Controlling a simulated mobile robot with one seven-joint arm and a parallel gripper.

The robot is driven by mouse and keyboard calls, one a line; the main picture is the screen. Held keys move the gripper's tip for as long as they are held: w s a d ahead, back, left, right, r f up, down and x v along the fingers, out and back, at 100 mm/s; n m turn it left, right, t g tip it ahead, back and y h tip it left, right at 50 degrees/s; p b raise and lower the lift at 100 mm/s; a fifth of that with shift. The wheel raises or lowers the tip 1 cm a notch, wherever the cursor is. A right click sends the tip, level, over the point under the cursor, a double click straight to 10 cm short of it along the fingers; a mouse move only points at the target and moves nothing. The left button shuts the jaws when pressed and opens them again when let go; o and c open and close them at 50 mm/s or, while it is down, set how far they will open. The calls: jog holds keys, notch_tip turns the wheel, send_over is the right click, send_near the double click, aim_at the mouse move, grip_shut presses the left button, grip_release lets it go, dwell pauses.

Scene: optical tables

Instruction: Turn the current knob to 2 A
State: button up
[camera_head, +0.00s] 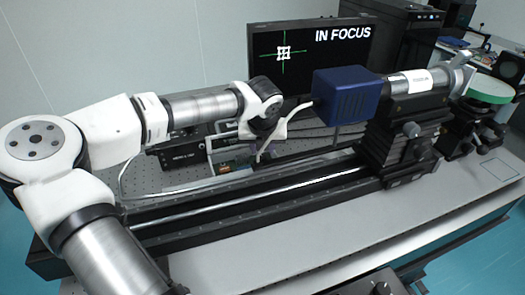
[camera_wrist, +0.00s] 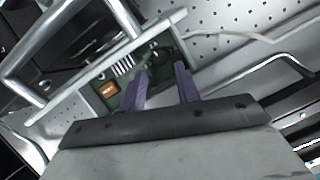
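My gripper (camera_wrist: 162,70) has two purple fingers with a clear gap between them in the wrist view. Its fingertips are over the dark green front panel (camera_wrist: 109,75) of a device with a metal handle. A dark round part, perhaps the current knob (camera_wrist: 157,53), shows just beyond and between the fingertips. I cannot tell whether the fingers touch it, and its scale and setting are not readable. In the head view my gripper (camera_head: 262,150) is low behind the black rail, beside the device (camera_head: 182,154), and the knob is hidden there.
A long black rail (camera_head: 270,205) runs in front of my gripper. A blue box (camera_head: 346,95) and a metal cylinder (camera_head: 418,81) stand on its right end. A monitor (camera_head: 343,46) reading "IN FOCUS" stands behind. A pale cable (camera_wrist: 226,36) and a metal bar (camera_wrist: 245,80) lie close by.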

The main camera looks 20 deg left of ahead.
jog(key=a+p+v, duration=0.1)
jog(key=p+v, duration=0.1)
jog(key=v, duration=0.6)
jog(key=shift+s+d+r, duration=0.25)
jog(key=shift+d+r, duration=0.15)
jog(key=shift+d, duration=0.15)
jog(key=shift+d, duration=0.1)
